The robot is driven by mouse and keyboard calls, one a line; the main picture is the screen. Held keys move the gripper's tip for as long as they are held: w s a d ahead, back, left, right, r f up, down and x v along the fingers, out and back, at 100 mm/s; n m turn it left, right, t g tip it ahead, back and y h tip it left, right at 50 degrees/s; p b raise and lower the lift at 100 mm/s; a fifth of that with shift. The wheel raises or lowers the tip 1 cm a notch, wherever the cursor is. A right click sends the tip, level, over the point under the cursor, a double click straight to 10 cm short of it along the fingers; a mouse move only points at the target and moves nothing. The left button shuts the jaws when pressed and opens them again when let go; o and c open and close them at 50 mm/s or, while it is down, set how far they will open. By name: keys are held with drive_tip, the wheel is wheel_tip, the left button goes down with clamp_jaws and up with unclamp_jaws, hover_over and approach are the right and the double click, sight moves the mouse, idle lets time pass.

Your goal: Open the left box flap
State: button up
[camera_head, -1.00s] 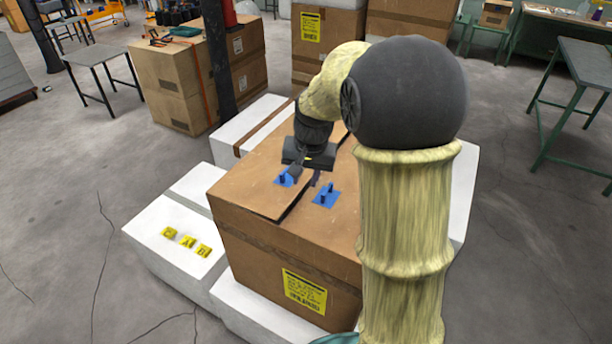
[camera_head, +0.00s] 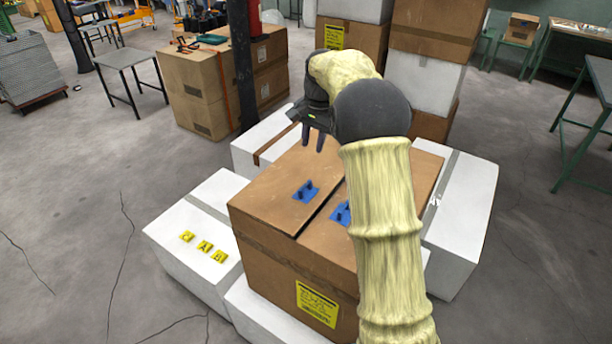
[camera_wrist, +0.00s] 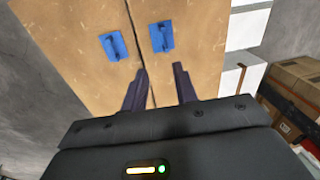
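The brown cardboard box (camera_head: 270,265) stands in front of me with a yellow label on its front side. Its left flap (camera_head: 270,205) lies about flat, with a blue handle (camera_head: 306,191) on it; a dark gap separates it from the right flap (camera_head: 415,170). The right flap's blue handle (camera_head: 341,212) is partly hidden by my arm. My gripper (camera_head: 314,150) is raised above the box's far part, apart from both handles. In the wrist view its two fingers (camera_wrist: 162,85) are spread with nothing between them, and both blue handles show beyond them.
White boxes (camera_head: 195,250) surround the cardboard box; one at left carries yellow letter tiles (camera_head: 205,246). A dark post (camera_head: 242,65) and stacked cartons (camera_head: 200,90) stand behind. Open floor (camera_head: 70,220) lies at left.

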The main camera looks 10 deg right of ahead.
sight(305, 186)
drive_tip(key=shift+w+r, duration=0.4)
drive_tip(key=shift+w, duration=0.35)
drive_tip(key=f+p, duration=0.1)
drive_tip(key=f, duration=0.4)
drive_tip(key=w+a+f+p, duration=0.1)
drive_tip(key=f, duration=0.5)
drive_tip(key=f+p, duration=0.1)
drive_tip(key=f, duration=0.5)
drive_tip(key=shift+w+a+f+p, duration=0.15)
drive_tip(key=shift+w+a+p, duration=0.05)
drive_tip(key=shift+p, duration=0.2)
clamp_jaws()
